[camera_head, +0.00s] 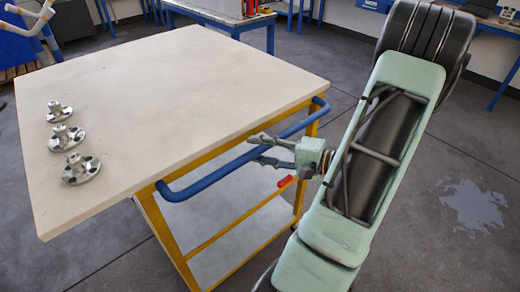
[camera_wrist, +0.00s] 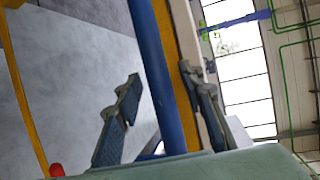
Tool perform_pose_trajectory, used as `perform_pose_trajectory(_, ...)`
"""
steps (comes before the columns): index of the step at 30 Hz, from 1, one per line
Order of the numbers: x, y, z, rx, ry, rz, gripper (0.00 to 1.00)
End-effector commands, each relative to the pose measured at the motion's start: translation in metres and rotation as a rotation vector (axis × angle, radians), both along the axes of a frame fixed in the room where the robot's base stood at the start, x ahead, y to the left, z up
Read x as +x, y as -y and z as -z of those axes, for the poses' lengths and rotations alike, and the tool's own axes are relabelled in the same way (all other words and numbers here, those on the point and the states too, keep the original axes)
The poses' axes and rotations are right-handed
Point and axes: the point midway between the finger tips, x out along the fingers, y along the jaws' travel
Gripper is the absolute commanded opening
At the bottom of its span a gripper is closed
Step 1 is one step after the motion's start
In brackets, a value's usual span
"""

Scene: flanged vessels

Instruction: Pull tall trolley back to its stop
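The tall trolley has a pale top (camera_head: 170,90), a yellow frame (camera_head: 160,225) and a blue push handle (camera_head: 205,181) along its near right side. My gripper (camera_head: 252,149) reaches in from the right at the handle. In the wrist view the blue handle (camera_wrist: 156,70) runs between the two spread fingers of my gripper (camera_wrist: 162,82). Gaps show between the handle and the fingers, so my gripper is open around the bar and not clamped on it. Where the handle passes the palm is partly hidden.
Several metal flanged pieces (camera_head: 73,138) stand at the left of the top. A red grip (camera_head: 285,181) sits below the handle, and a lower shelf (camera_head: 245,240) lies beneath. Blue workbenches (camera_head: 225,18) stand behind. Grey floor (camera_head: 465,215) is open at the right.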

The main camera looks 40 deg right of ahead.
Motion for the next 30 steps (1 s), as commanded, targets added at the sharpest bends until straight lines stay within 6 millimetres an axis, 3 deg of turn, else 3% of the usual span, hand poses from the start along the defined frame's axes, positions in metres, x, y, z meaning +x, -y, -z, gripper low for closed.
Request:
perform_pose_trajectory(2,0.0,0.0,0.0,0.0,0.0,0.0,0.35)
perform_pose_trajectory(12,0.0,0.0,0.0,0.0,0.0,0.0,0.0)
perform_pose_trajectory(23,-0.002,0.001,0.0,0.0,0.0,0.001,0.0)
perform_pose_trajectory(30,-0.028,0.003,0.003,0.0,-0.003,0.004,0.0)
